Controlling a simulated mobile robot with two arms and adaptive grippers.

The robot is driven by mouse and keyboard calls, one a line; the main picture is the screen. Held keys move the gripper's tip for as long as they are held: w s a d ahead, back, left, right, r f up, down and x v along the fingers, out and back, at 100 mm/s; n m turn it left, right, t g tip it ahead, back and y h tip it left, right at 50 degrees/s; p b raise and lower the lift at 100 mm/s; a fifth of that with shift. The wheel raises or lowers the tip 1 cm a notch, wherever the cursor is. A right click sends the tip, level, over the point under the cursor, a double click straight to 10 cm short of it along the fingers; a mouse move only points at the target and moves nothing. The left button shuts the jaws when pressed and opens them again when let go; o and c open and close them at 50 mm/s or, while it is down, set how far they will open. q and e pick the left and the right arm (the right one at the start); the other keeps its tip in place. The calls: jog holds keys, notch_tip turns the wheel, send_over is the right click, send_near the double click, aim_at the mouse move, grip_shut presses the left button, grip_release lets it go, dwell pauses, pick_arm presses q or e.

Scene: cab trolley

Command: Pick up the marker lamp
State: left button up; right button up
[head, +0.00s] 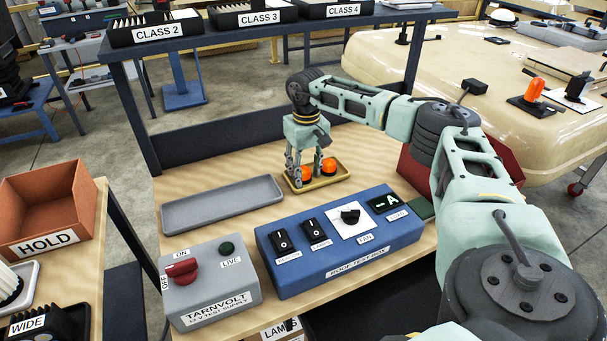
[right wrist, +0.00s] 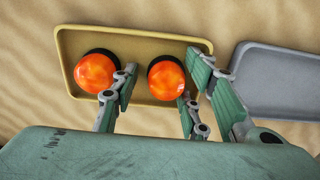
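Two orange marker lamps with dark bases sit upright in a small yellow tray (head: 340,178), which also shows in the right wrist view (right wrist: 66,50). In the head view the left lamp (head: 305,174) is partly behind the fingers of my right gripper (head: 306,170); the right lamp (head: 328,166) is beside it. In the right wrist view the open fingers (right wrist: 163,95) stand on either side of the right-hand lamp (right wrist: 166,78), with a gap on its left. The left-hand lamp (right wrist: 95,73) is just outside the left finger. My left gripper is not in view.
An empty grey tray (head: 222,204) lies left of the yellow one. A blue roof test box (head: 340,262) and a grey supply box (head: 212,285) stand in front. A red bin (head: 415,170) is right, partly behind my arm. A shelf post (head: 133,115) rises at the left.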

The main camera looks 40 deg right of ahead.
jog(key=c, duration=0.8)
jog(key=shift+c, duration=0.2)
